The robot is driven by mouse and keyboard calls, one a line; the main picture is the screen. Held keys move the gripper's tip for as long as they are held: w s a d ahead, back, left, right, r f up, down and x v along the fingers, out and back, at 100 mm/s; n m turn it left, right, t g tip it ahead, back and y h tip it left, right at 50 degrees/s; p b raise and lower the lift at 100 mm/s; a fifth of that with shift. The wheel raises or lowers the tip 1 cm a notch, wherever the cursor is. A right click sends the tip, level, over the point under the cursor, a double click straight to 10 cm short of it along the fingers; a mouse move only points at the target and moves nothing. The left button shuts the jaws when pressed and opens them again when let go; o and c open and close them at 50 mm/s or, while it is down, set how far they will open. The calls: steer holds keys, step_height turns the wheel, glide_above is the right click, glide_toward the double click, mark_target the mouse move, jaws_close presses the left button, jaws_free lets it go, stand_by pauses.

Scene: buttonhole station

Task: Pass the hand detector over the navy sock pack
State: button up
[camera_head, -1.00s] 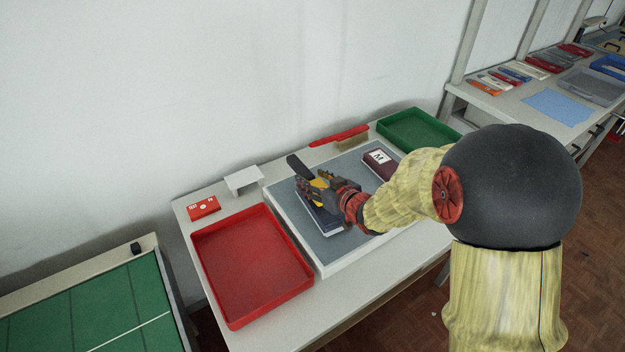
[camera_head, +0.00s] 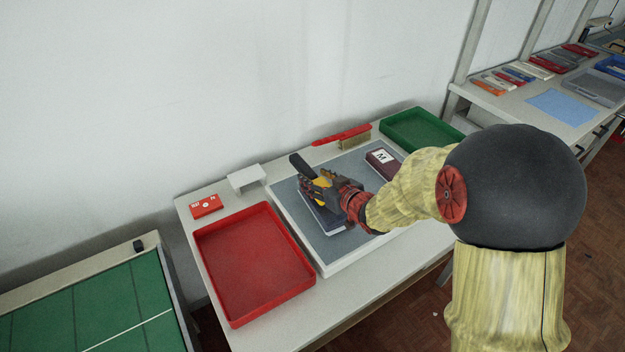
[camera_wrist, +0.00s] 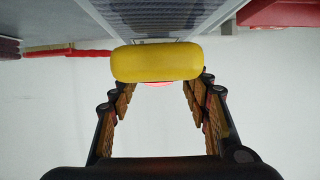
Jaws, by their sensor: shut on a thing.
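My gripper (camera_head: 322,186) is shut on the hand detector, whose black paddle (camera_head: 300,164) points up and left in the head view. In the wrist view the detector's yellow body (camera_wrist: 157,62) lies across between my fingers. The navy sock pack (camera_head: 326,220) lies on the grey mat, under and in front of my gripper, which partly covers it. In the wrist view a dark ribbed face at the top looks like this pack (camera_wrist: 165,16). The detector appears just above the pack; I cannot tell whether they touch.
A maroon pack marked M (camera_head: 382,164) lies on the grey mat (camera_head: 286,196). An empty red tray (camera_head: 250,262) is at left, a green tray (camera_head: 420,130) at back right. A red brush (camera_head: 342,135), a white stand (camera_head: 247,178) and a red box (camera_head: 206,206) line the back.

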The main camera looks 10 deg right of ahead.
mark_target(316, 180)
steer(key=shift+r, duration=0.1)
step_height(316, 180, up, 8)
steer(key=p, duration=0.7)
stand_by(0.4)
